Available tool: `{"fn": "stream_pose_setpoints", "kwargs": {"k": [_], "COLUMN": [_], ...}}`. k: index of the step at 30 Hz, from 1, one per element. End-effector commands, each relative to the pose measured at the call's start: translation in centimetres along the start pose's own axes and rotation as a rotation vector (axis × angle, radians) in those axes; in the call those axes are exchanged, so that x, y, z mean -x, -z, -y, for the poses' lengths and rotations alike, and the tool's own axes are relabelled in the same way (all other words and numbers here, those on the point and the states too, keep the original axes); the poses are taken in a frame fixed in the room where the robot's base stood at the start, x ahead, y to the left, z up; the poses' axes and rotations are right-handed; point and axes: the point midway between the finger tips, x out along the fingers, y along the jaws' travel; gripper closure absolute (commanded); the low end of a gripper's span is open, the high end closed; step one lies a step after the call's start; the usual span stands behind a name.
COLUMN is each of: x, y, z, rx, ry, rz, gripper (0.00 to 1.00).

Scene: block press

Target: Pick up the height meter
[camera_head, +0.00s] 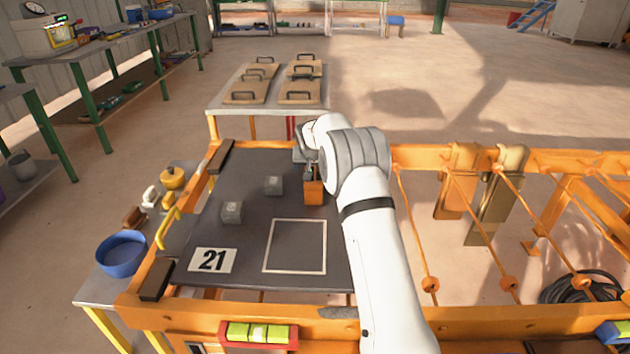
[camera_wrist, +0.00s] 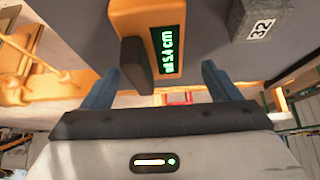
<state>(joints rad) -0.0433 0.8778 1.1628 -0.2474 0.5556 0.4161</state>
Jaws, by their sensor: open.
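The height meter (camera_head: 314,193) is an orange block at the back right of the dark plate. In the wrist view the height meter (camera_wrist: 182,14) shows a green display reading about "at 5.4 cm" and a dark knob (camera_wrist: 134,65) on its side. My gripper (camera_wrist: 160,84) is open, with its two blue-grey fingers spread apart. The knob lies between the fingers in that view, nearer the left one; I cannot tell any contact. In the head view my gripper (camera_head: 309,172) is at the meter, partly hidden by my white arm.
Two grey blocks (camera_head: 273,186) (camera_head: 231,212) stand left of the meter; one marked 32 (camera_wrist: 262,18) shows in the wrist view. Orange rails (camera_head: 470,160) lie right.

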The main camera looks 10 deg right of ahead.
Motion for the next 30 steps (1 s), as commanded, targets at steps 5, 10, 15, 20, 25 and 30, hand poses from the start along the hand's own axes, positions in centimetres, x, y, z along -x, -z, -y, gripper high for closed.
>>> {"fn": "stream_pose_setpoints", "kwargs": {"k": [5,10,15,20,25,30], "x": [-2.9,-4.0,-4.0,-4.0,-4.0,-3.9], "y": [-0.2,-0.1,-0.1,-0.1,-0.2,-0.2], "z": [-0.3,-0.3,-0.2,-0.2,-0.2,-0.2], "rx": [0.000,0.001,0.001,0.001,0.002,0.002], "ry": [-0.001,0.000,0.000,0.000,0.001,0.001], "rz": [0.003,0.002,0.001,0.002,0.002,0.002], "gripper": [0.18,0.18,0.18,0.27,0.40,0.54]}}
